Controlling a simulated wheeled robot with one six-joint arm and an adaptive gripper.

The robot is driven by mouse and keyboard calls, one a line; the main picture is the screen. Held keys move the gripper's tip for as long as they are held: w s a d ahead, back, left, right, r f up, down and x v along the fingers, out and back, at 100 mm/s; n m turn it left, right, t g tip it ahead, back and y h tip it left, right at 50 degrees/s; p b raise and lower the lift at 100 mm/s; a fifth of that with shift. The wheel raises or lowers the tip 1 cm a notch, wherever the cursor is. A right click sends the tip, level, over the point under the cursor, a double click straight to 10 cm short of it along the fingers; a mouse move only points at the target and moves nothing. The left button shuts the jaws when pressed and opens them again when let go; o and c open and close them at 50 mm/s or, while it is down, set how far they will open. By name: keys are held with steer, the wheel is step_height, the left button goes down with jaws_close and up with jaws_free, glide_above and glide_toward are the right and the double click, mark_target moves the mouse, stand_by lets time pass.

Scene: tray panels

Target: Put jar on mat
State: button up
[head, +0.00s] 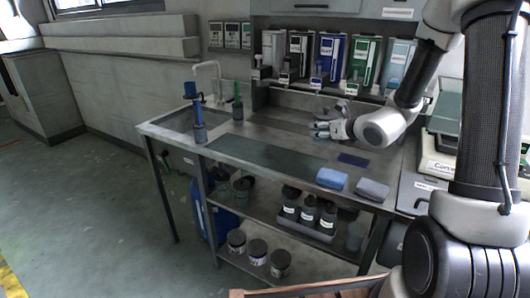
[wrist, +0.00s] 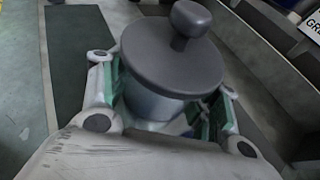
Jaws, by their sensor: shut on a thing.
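The jar (wrist: 170,55) has a wide, round grey lid with a knob and a paler body below. In the wrist view it sits between the two fingers of my gripper (wrist: 163,105), which is shut on its body. In the head view my gripper (head: 323,129) is over the back middle of the steel bench, and the jar is hard to make out there. A long dark green mat (head: 262,149) lies along the bench, in front of my gripper. A small dark blue mat (head: 353,160) lies to its right. A dark strip (wrist: 75,65) shows left of the jar in the wrist view.
Brushes in holders (head: 199,125) stand at the left by the sink. Coloured dispensers (head: 332,57) line the back. The long mat looks bare.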

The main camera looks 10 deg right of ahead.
steer(key=shift+w+a+r+n+y, duration=0.35)
steer(key=shift+w+a+n+y, duration=0.05)
steer(key=shift+a+y, duration=0.15)
steer(key=s+a+n+g+y, duration=0.2)
steer(key=a+n+g+y, duration=0.3)
steer(key=a+n+y, duration=0.1)
steer(key=shift+h, duration=0.25)
steer(key=shift+d+f, duration=0.2)
steer(key=shift+f, duration=3.9)
steer(key=shift+f, duration=0.15)
steer(key=o, duration=1.4)
steer(key=shift+o, duration=0.2)
